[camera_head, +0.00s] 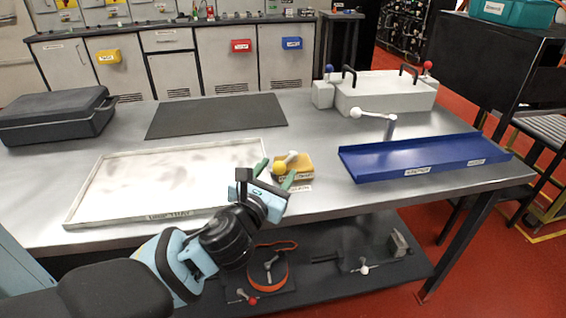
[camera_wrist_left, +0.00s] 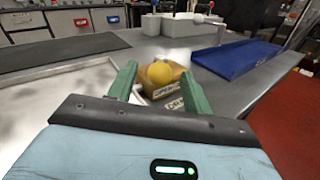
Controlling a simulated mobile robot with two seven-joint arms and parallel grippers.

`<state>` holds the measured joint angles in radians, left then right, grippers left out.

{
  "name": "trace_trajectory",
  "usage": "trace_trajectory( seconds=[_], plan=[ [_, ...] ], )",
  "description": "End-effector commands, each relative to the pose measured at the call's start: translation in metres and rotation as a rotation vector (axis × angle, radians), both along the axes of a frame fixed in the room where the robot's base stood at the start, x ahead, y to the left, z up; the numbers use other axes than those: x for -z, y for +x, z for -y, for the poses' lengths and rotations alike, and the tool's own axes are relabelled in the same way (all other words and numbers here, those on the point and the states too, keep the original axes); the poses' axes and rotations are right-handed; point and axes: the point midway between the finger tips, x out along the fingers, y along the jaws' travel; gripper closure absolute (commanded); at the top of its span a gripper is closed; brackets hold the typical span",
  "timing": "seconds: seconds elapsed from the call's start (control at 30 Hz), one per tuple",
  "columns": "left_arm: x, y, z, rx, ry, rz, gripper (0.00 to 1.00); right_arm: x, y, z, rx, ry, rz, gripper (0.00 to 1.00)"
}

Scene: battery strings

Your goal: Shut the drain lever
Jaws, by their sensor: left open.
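My right gripper is not in view.
A blue tray (camera_head: 425,163) lies to the right. Behind it stand a white-knobbed lever (camera_head: 372,113) and a pale box with black handles (camera_head: 385,95). A dark mat (camera_head: 217,115) and black case (camera_head: 55,117) lie behind the drip tray. Loose items lie on the lower shelf.

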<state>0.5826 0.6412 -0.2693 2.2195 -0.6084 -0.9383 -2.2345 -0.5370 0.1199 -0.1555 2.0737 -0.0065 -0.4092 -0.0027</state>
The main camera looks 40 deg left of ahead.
Motion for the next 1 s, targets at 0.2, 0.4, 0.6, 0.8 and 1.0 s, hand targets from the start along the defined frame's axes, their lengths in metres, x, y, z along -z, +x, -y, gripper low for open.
trace_trajectory(
  seconds=[0.2, 0.4, 0.6, 0.8, 1.0],
  plan=[
    [0.001, 0.028, -0.008, 0.000, -0.001, 0.000, 0.50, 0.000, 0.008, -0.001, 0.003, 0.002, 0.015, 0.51],
    [0.000, 0.039, -0.011, 0.001, -0.001, -0.001, 0.50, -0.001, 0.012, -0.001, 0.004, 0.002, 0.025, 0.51],
    [0.000, 0.040, -0.011, 0.001, -0.001, -0.001, 0.50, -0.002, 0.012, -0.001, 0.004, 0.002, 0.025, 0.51],
    [0.000, 0.039, -0.011, 0.001, -0.001, -0.001, 0.70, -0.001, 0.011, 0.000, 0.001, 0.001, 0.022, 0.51],
    [0.000, 0.039, -0.011, 0.001, -0.001, -0.001, 0.96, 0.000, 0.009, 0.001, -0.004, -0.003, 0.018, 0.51]
  ],
)
